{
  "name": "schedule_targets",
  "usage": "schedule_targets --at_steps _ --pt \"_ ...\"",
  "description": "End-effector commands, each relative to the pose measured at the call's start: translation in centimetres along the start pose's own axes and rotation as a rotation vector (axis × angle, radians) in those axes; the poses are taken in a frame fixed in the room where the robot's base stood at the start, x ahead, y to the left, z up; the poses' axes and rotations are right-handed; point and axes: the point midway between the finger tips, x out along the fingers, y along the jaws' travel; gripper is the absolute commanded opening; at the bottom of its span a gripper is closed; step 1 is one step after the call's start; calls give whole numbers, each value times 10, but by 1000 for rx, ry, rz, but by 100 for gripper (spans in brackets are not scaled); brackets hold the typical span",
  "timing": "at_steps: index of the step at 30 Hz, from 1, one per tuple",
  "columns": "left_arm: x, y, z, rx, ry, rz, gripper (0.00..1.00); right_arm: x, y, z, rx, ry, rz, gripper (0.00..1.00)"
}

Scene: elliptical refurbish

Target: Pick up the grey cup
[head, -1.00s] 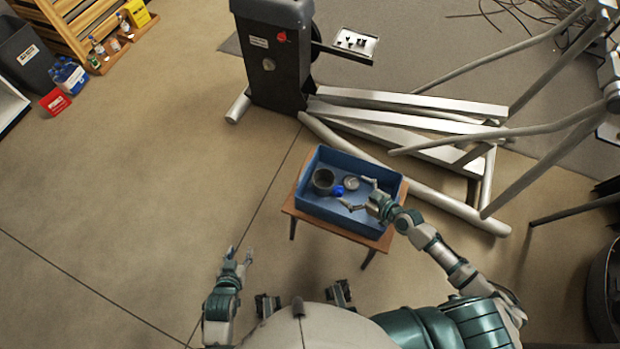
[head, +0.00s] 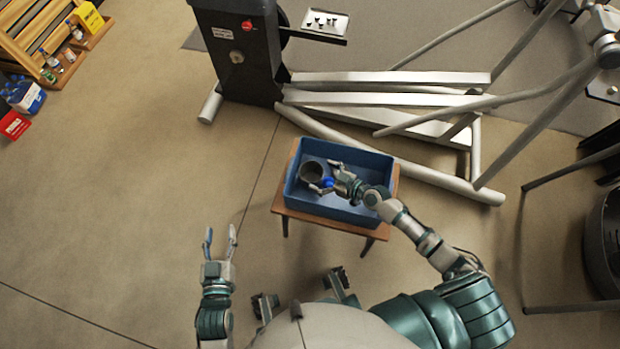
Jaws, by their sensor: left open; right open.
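The grey cup (head: 310,172) is a dark, round, open-topped vessel in the left part of a blue bin (head: 366,213). The bin stands on a small wooden table (head: 292,212). My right gripper (head: 322,177) is over the bin, open, with its fingers pointing left at the cup's right side. One fingertip is near the cup's rim and the other is below it in the picture; contact cannot be told. A small blue object (head: 328,182) shows between the fingers. My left gripper (head: 221,240) is open and empty above the floor, left of the table.
The elliptical machine (head: 240,50) stands behind the bin, its rails and bars (head: 400,165) running close past the bin's far right side. A tray of small parts (head: 322,22) is on it.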

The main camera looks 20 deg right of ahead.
Motion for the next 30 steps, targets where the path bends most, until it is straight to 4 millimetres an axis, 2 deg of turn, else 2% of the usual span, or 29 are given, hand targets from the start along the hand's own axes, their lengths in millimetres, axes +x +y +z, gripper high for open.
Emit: schedule_targets --at_steps 6,9,18,26,30 --pt "2 0 -14 -9 115 7 50 34 -3 9 3 -2 0 100" --pt "2 -1 -18 -13 142 9 50 47 -4 8 -2 -4 0 100" --pt "1 1 -22 -10 157 9 50 51 -2 7 -2 -3 0 100" --pt "3 1 -20 -10 153 8 50 50 -2 8 0 -3 -1 35" --pt "3 1 -20 -12 153 8 50 51 -2 9 -1 -5 0 34"
